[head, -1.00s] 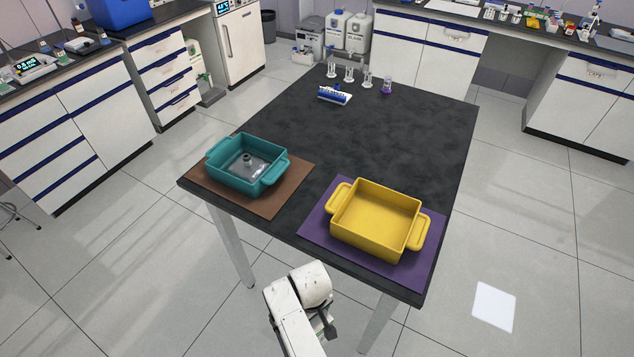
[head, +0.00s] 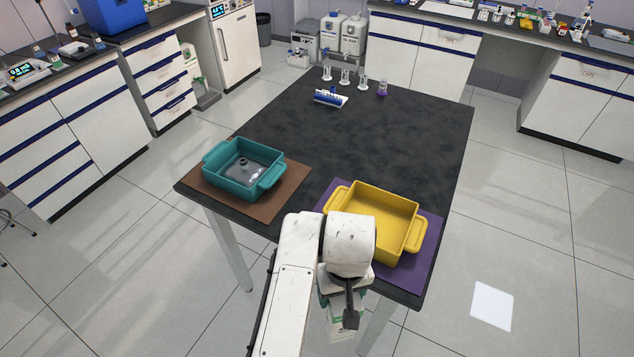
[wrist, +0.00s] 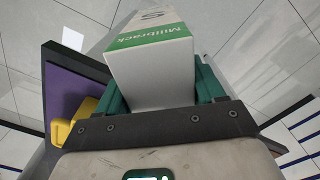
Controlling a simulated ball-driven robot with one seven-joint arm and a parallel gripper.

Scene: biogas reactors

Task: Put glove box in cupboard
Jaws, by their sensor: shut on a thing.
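My gripper (wrist: 160,92) is shut on a white and green box (wrist: 150,48) marked "Millbrack" and "S", which I take as the glove box. The box sits between the green fingers in the wrist view. In the head view the box (head: 340,330) shows only partly, low beside the near edge of the black table, mostly hidden by my arm. White cupboards with blue trim stand around the room: one at the left (head: 100,100), one at the back right (head: 420,52) and one at the far right (head: 585,105). I cannot tell which is the task's cupboard; their fronts look closed.
The black table (head: 385,130) holds a teal tray (head: 270,158) on a brown mat and a yellow tray (head: 395,235) on a purple mat (head: 430,235). A blue rack (head: 330,97) and glassware stand at its far end. Tiled floor (head: 530,240) is clear at the right.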

